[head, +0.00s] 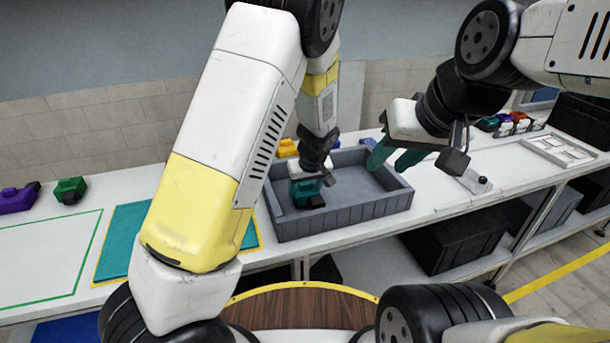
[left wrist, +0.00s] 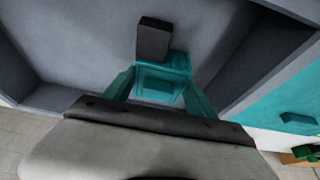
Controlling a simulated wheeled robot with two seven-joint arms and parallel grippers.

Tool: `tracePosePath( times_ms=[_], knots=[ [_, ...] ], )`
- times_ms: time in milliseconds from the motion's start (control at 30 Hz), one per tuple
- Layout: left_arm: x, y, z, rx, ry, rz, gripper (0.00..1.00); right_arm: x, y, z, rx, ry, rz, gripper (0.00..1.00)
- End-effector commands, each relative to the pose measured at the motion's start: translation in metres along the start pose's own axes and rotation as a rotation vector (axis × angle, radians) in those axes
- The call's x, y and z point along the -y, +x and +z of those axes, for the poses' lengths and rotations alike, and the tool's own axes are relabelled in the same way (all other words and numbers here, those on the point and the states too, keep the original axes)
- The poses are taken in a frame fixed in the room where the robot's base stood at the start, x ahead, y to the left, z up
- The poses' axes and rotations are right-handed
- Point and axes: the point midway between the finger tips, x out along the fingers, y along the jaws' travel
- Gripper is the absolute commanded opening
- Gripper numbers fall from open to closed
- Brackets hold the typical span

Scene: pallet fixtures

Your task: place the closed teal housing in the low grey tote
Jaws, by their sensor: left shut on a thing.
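The teal housing (head: 304,191) has a dark block at one end and is inside the outline of the low grey tote (head: 345,221), near its left end. My left gripper (head: 309,179) reaches down over the tote and is shut on the housing. In the left wrist view, its teal fingers flank the housing (left wrist: 160,86), with the dark block pointing away and the grey tote floor behind. I cannot tell whether the housing touches the floor. My right gripper (head: 391,161) hangs over the tote's right end, its teal fingers apart and empty.
Left of the tote lie a teal mat (head: 120,243) and a green-outlined area (head: 45,262). Purple (head: 17,199) and green (head: 70,190) housings stand at the far left. Yellow parts (head: 287,147) sit behind the tote. A white tray (head: 560,150) is at right.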

Motion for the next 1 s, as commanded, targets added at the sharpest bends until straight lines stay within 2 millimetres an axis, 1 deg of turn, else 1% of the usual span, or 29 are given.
tracePosePath(
  times_ms=[167,200,267,300,567,667,767,867,1000],
  knots=[
    [0.0,0.002,0.001,0.0,0.001,0.0,0.16,0.0,0.0,0.0,0.0,0.0,0.0,0.36],
    [0.0,0.002,0.001,0.0,0.0,0.0,0.71,0.0,0.0,0.0,0.0,0.0,0.0,0.36],
    [0.0,0.002,0.001,0.0,0.0,0.0,0.83,0.0,0.0,0.0,0.0,0.0,0.0,0.36],
    [0.0,0.002,0.001,0.0,0.0,0.0,0.87,0.0,0.0,0.0,0.0,0.0,0.0,0.36],
    [0.0,0.002,0.001,0.0,0.0,0.0,0.87,0.0,0.0,0.0,0.0,0.0,0.0,0.36],
    [0.0,-0.002,-0.001,0.0,-0.001,0.001,0.87,0.0,0.0,0.0,0.0,0.0,0.0,0.36],
    [-0.002,-0.013,-0.001,-0.002,0.001,0.003,0.87,0.0,0.0,0.0,0.0,0.0,0.0,0.36],
    [-0.002,-0.032,0.0,-0.002,0.0,0.005,0.87,0.0,0.0,0.0,0.0,0.0,0.0,0.36],
    [-0.002,-0.064,0.0,-0.002,0.0,0.006,0.87,0.0,0.0,0.0,0.0,0.0,0.0,0.36]
  ],
)
